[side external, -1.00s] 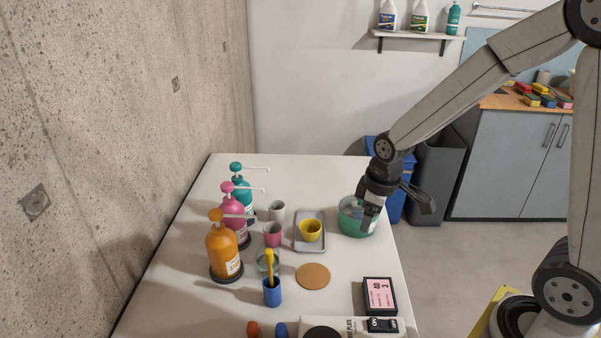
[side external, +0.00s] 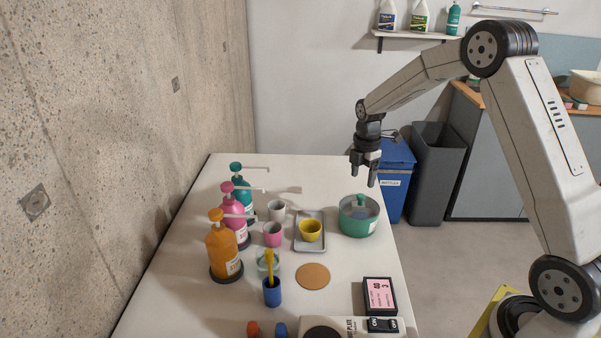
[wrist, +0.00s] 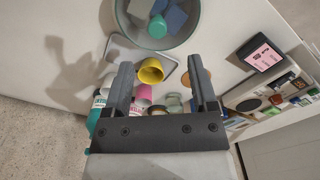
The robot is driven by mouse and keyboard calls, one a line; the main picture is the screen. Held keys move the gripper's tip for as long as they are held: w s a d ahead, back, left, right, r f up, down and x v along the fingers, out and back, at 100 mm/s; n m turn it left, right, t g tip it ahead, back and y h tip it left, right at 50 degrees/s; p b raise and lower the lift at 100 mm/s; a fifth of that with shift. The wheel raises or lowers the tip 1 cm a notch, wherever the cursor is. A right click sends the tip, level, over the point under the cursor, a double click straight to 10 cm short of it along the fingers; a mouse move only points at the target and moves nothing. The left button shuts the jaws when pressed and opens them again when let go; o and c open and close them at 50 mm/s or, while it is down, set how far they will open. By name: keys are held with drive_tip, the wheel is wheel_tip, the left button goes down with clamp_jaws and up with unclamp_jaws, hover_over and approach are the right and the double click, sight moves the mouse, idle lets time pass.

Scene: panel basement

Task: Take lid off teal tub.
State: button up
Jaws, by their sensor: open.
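The teal tub (side external: 357,224) stands near the right edge of the table, with blue and grey things showing inside it in the wrist view (wrist: 190,30). A see-through lid with a teal knob (side external: 361,200) appears to rest on the tub; the knob also shows in the wrist view (wrist: 157,26). My gripper (side external: 363,180) is above the tub, pointing down, clear of the knob. Its two fingers are apart and hold nothing, as the wrist view (wrist: 160,66) also shows.
A yellow cup (side external: 310,230) sits on a grey tray (side external: 322,243) left of the tub. Pink (side external: 272,234) and white cups (side external: 277,210) and several pump bottles (side external: 222,246) stand further left. A cork disc (side external: 313,276) and a pink-labelled box (side external: 380,295) lie nearer the front.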

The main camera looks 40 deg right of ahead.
sight(361, 195)
drive_tip(key=shift+w+d+f, duration=0.1)
drive_tip(key=shift+d, duration=0.15)
drive_tip(key=shift+d+f, duration=0.1)
drive_tip(key=shift+f, duration=3.8)
clamp_jaws()
